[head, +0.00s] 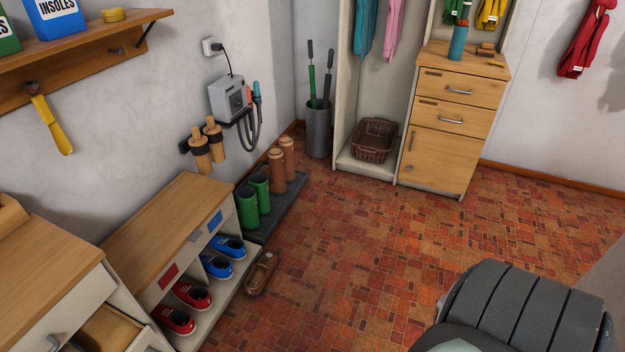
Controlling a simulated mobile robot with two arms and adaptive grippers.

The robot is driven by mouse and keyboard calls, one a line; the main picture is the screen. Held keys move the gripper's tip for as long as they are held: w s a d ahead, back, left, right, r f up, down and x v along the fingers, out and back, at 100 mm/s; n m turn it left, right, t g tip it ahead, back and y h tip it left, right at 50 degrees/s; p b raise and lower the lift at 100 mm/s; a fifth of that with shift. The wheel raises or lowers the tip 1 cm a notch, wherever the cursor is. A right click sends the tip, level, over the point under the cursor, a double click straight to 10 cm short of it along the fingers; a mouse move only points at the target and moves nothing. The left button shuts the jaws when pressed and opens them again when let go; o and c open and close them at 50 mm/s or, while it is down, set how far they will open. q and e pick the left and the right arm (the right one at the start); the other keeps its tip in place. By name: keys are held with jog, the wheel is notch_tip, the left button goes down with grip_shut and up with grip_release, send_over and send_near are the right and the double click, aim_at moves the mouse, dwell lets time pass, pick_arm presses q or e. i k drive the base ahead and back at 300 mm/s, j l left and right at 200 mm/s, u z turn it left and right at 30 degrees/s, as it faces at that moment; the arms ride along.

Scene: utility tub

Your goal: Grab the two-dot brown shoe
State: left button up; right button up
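A brown shoe (262,274) sits on the tiled floor, just right of the low shoe bench (142,242). It is a low open shoe, and its dots are too small to make out. No second brown low shoe shows. A blue pair (223,258) and a red pair (186,308) stand in the bench's cubbies. Neither of my grippers is in view.
Green boots (252,202) and brown boots (282,166) stand on a dark mat (285,205) behind the shoe. A grey bin (318,135) and a wooden cabinet (455,120) stand at the back. The floor (370,250) right of the shoe is clear.

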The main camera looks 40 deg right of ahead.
aim_at(262, 271)
jog(key=z, duration=0.9)
jog(key=i+l+u, duration=0.1)
jog(key=u, duration=0.35)
jog(key=i+l+u, duration=0.1)
jog(key=u, duration=0.35)
jog(key=l+u, duration=0.1)
jog(key=u, duration=0.35)
jog(key=i+l+u, duration=0.1)
jog(key=u, duration=0.35)
jog(key=l+u, duration=0.25)
jog(key=u, duration=0.2)
